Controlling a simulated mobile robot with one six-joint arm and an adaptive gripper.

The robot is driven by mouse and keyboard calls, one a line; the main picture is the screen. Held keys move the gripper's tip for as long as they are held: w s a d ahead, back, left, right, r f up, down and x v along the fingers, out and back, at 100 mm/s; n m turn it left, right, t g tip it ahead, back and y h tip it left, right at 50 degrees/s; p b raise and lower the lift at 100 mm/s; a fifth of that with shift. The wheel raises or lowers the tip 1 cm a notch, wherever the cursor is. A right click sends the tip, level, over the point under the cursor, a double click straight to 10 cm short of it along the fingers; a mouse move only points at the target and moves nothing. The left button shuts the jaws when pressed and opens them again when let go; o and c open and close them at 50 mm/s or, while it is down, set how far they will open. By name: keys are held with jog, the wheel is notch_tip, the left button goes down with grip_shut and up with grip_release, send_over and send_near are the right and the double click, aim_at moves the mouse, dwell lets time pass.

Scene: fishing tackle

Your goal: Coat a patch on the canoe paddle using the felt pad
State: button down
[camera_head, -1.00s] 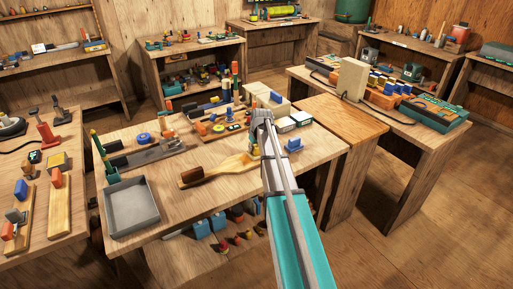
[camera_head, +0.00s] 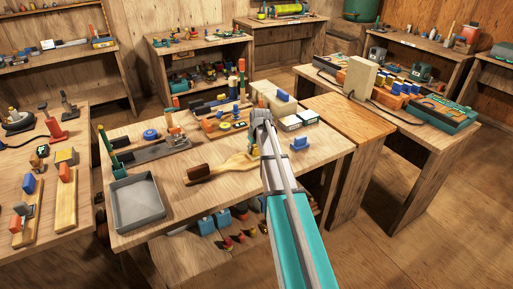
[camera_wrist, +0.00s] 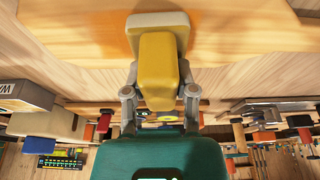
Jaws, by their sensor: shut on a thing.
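The canoe paddle (camera_head: 232,168) lies on the middle bench, with a dark brown part at its left and pale wood running right, where my arm hides its end. My gripper (camera_wrist: 160,94) is shut on the felt pad (camera_wrist: 158,58), a yellow block with a cream base. In the wrist view the cream base is at or just over a smooth orange-toned wood surface (camera_wrist: 70,30), which looks like the paddle. I cannot tell whether they touch. In the head view my gripper (camera_head: 262,118) is at the paddle's right end and the pad is hidden.
A grey tray (camera_head: 138,203) stands at the bench's front left. Small boxes (camera_head: 292,123) and a cream block (camera_head: 272,97) stand behind my gripper. A blue piece (camera_head: 299,143) sits just right of it. Bare bench lies in front of the paddle.

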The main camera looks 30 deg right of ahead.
jog(key=shift+a, duration=0.3)
jog(key=shift+a, duration=1.65)
jog(key=shift+r, duration=0.15)
jog(key=shift+r+p, duration=2.95)
jog(key=shift+p, duration=0.2)
jog(key=shift+r, duration=0.1)
notch_tip(320, 180, up, 3)
jog(key=p, duration=0.3)
